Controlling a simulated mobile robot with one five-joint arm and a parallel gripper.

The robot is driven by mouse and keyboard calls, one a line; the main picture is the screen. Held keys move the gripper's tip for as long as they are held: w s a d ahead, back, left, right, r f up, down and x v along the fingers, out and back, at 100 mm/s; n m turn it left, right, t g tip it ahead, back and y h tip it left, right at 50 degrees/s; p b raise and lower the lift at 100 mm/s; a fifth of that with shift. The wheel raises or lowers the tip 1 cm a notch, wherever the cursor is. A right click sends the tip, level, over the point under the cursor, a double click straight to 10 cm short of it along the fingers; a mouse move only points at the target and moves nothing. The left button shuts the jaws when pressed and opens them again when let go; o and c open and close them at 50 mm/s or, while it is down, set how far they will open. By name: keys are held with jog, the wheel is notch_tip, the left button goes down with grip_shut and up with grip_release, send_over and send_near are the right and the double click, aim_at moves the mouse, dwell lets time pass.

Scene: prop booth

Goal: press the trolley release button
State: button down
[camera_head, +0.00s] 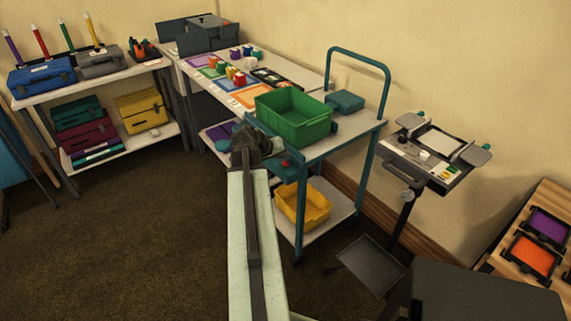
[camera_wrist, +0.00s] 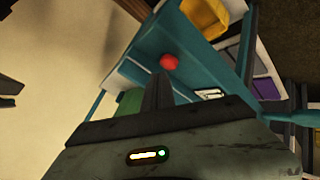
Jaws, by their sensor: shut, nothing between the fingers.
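The teal trolley (camera_head: 345,133) stands right of centre in the head view, with a green crate (camera_head: 303,130) on its top. The red release button (camera_head: 285,163) is on the trolley's near end. In the wrist view the button (camera_wrist: 169,61) is a round red knob on a teal panel. My gripper (camera_head: 268,150) is beside that end of the trolley. In the wrist view its fingers (camera_wrist: 158,84) are together and empty, their tips just below the button in the picture. I cannot tell whether they touch it.
A yellow crate (camera_head: 303,205) sits on the trolley's lower shelf. A long table (camera_head: 290,72) with coloured items stands behind. A shelf with toolboxes (camera_head: 42,75) is at left. A stand with a tray (camera_head: 440,143) is right of the trolley. The carpet (camera_head: 130,240) at left is clear.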

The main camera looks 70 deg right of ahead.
aim_at(283, 164)
jog(key=shift+f+b, duration=0.45)
jog(key=shift+f, duration=0.15)
dwell(0.6)
jog(key=shift+r, duration=0.15)
jog(key=shift+r+p, duration=0.8)
jog(key=shift+p, duration=0.15)
notch_tip(283, 164, up, 5)
jog(key=p, duration=0.5)
jog(key=shift+w, duration=0.1)
dwell(0.4)
